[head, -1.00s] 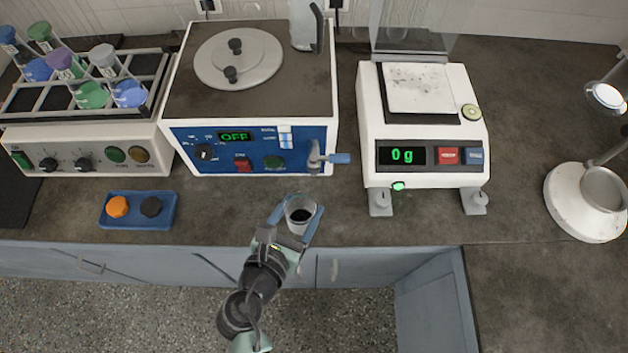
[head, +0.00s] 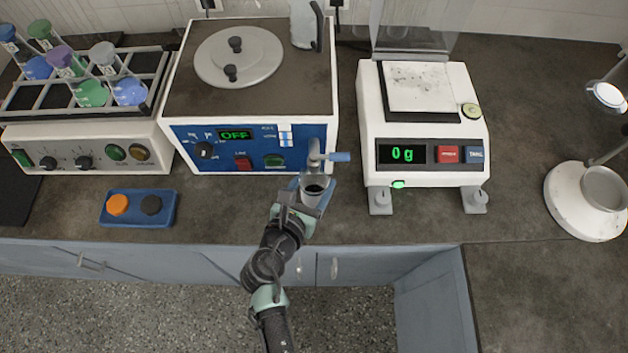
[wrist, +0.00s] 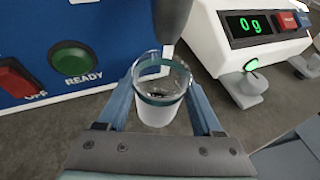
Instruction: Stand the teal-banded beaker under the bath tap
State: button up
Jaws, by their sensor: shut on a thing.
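The teal-banded beaker (wrist: 158,95) is clear, with a teal band near its rim and a dark patch inside, in the wrist view. My gripper (wrist: 165,100) is shut on it, with one blue finger along each side. In the head view my gripper (head: 314,190) holds the upright beaker (head: 313,196) close in front of the bath. The bath tap (head: 318,158) is a grey spout with a blue handle on the lower right of the bath's blue front panel. The beaker is just below the tap in the picture. I cannot tell whether it touches the bench.
The bath (head: 177,90) has a lid and an OFF display. The balance (head: 425,176) reading 0 g stands to the right. A blue tray (head: 134,215) with orange and black caps lies left on the bench. Bench to the right of the balance is partly clear.

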jog(key=o, duration=1.5)
jog(key=shift+o, duration=0.2)
jog(key=shift+s+a+r, duration=0.1)
jog(key=shift+s+r, duration=0.1)
jog(key=v, duration=1.1)
jog(key=shift+s+a+p, duration=0.15)
jog(key=shift+s+p, duration=0.05)
jog(key=shift+p, duration=0.2)
jog(key=shift+s, duration=0.1)
